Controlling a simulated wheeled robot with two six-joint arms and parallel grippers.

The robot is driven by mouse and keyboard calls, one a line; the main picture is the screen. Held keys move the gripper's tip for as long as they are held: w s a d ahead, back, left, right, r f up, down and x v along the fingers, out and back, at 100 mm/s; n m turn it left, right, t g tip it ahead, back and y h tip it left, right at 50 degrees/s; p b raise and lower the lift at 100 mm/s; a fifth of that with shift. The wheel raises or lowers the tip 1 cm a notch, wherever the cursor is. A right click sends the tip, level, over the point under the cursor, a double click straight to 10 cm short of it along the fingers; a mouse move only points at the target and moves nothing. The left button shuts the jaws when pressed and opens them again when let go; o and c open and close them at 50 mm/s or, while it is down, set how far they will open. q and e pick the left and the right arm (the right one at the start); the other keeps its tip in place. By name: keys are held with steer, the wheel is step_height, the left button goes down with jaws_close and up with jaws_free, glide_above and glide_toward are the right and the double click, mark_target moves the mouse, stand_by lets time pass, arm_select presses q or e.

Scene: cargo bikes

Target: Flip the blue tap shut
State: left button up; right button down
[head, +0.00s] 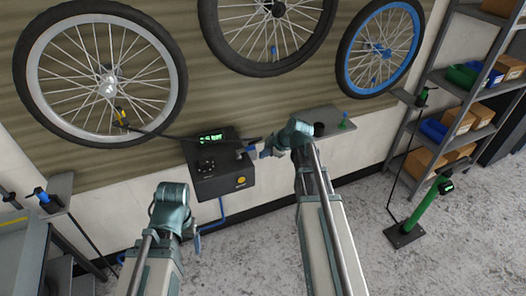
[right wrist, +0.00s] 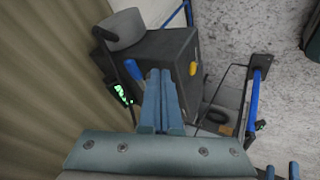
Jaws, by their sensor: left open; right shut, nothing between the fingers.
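A black box (head: 220,185) with a lit green display (head: 210,138) and a yellow button hangs on the wall. A blue hose (head: 222,208) runs down from it. My right gripper (head: 250,152) is in front of the box's upper right part. In the right wrist view my right gripper (right wrist: 163,78) is shut and empty, pointing at the box (right wrist: 170,55). A blue bar (right wrist: 253,100) stands at the right there. My left gripper (head: 190,232) is low, left of the box, open; its fingers barely show.
Bicycle wheels (head: 105,75) hang on the wall above the box. A small shelf (head: 330,120) with a black cup is right of it. A green floor pump (head: 428,210) and shelves with boxes (head: 460,120) stand at the right. The speckled floor is open in the middle.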

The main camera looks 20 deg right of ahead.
steer(key=d+p+v, duration=0.1)
steer(key=p+v, duration=0.4)
steer(key=v, duration=0.3)
steer(key=shift+w+p, duration=0.3)
steer(key=shift+p, duration=0.05)
steer(key=shift+a, duration=0.1)
steer(key=s+a+f+m+g+h, duration=0.2)
steer(key=s+a+m, duration=0.3)
steer(key=s+a, duration=0.5)
steer(key=s+a+f+m+g+h, duration=0.2)
steer(key=s+a+m+g, duration=0.3)
steer(key=s+a, duration=0.5)
steer(key=a, duration=0.4)
steer(key=shift+f+m+h, duration=0.2)
steer(key=shift+m+h, duration=0.2)
